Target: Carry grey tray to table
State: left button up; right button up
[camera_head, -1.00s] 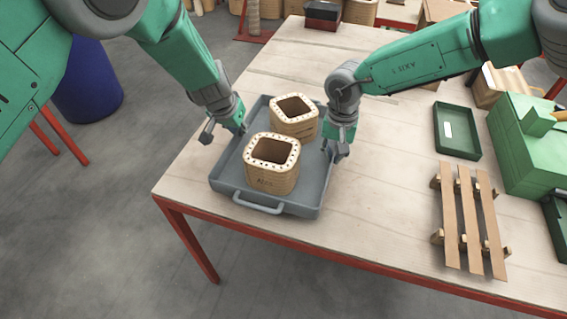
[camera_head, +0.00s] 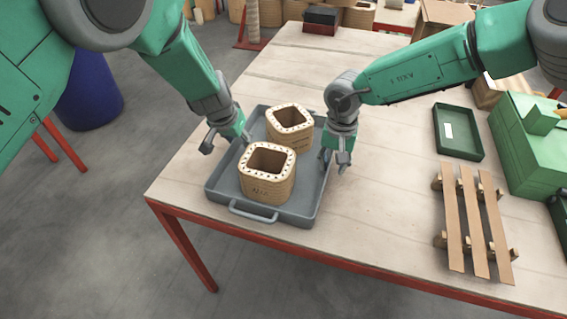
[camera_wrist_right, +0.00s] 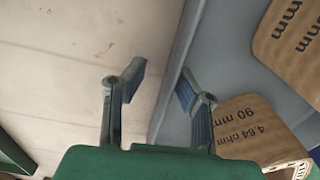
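The grey tray (camera_head: 226,197) rests on the wooden table (camera_head: 385,215) near its front left corner, handle facing the front edge. It holds two tan coils, a front coil (camera_head: 266,188) and a back coil (camera_head: 289,138), both upright. My left gripper (camera_head: 226,146) is at the tray's left wall, with its fingers spread apart. My right gripper (camera_head: 335,168) is at the right wall, open. In the right wrist view its fingers (camera_wrist_right: 162,85) are apart, one over the table and one over the tray, with the tray rim (camera_wrist_right: 174,75) between them.
A small green tray (camera_head: 457,131), a wooden slatted rack (camera_head: 474,220) and a green case (camera_head: 520,150) stand on the table's right side. A dark box (camera_head: 320,17) is at the back. A blue bin (camera_head: 88,88) stands on the floor at left. The table's middle is clear.

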pick_arm(q)
jog(key=shift+r, duration=0.4)
pick_arm(e)
jog(key=shift+d, duration=0.1)
pick_arm(q)
jog(key=v, duration=0.3)
jog(key=a+v, duration=0.1)
jog(key=v, duration=0.5)
jog(key=shift+s+a+r, duration=0.2)
pick_arm(e)
jog(key=shift+a, duration=0.6)
jog(key=shift+d, duration=0.25)
jog(key=shift+d+r, duration=0.15)
jog(key=shift+r, duration=0.15)
pick_arm(q)
jog(key=shift+s+d+r, duration=0.15)
jog(key=shift+r, duration=0.2)
jog(key=shift+s+d+r, duration=0.15)
jog(key=shift+r, duration=0.2)
pick_arm(e)
notch_tip(320, 180, up, 11)
jog(key=shift+a+r, duration=0.15)
jog(key=shift+a, duration=0.1)
pick_arm(q)
jog(key=shift+d, duration=0.1)
pick_arm(e)
jog(key=shift+d, duration=0.1)
